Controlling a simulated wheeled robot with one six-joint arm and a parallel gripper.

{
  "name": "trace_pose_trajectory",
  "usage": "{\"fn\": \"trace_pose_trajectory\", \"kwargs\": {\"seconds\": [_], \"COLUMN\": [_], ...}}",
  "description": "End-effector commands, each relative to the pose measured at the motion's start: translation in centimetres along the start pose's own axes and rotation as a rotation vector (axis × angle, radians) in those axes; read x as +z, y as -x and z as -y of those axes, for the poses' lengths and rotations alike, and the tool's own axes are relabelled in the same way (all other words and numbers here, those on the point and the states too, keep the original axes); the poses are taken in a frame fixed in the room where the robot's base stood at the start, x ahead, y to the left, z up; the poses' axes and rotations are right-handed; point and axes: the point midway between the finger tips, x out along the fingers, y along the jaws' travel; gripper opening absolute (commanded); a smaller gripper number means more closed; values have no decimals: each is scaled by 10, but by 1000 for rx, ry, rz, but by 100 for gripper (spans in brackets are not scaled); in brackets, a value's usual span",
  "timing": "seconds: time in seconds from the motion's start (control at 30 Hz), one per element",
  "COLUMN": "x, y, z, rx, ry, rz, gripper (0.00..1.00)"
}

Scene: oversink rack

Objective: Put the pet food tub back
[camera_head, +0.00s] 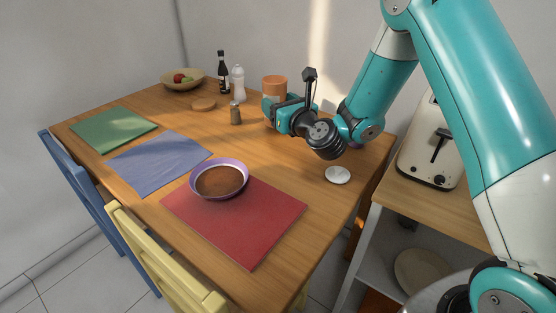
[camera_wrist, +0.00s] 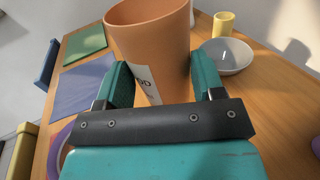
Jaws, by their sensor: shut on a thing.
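The orange tub (camera_head: 274,86) is at the back right of the wooden table. In the wrist view the orange tub (camera_wrist: 155,45) stands between my fingers, with a white label partly showing and its top looking open. My gripper (camera_head: 284,108) is shut on the tub, one finger on each side in the wrist view (camera_wrist: 162,72). My gripper hides the tub's lower part in the head view, so I cannot tell whether it touches the table. A purple bowl (camera_head: 220,181) with brown contents sits on the red mat (camera_head: 250,225). A round white disc (camera_head: 337,175) lies near the right edge.
The wrist view shows a pale bowl (camera_wrist: 228,57) and yellow cup (camera_wrist: 223,24). A toaster (camera_head: 433,150) stands right. Chairs line the left.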

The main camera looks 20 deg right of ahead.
Motion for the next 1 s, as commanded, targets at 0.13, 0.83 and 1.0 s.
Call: {"fn": "trace_pose_trajectory", "kwargs": {"seconds": [0.13,0.83,1.0], "x": [-47,-120,-118], "y": [0,1,1], "z": [1,2,1], "rx": [0,0,1], "ry": [-2,0,0], "rz": [0,2,3], "gripper": [34,34,34]}}
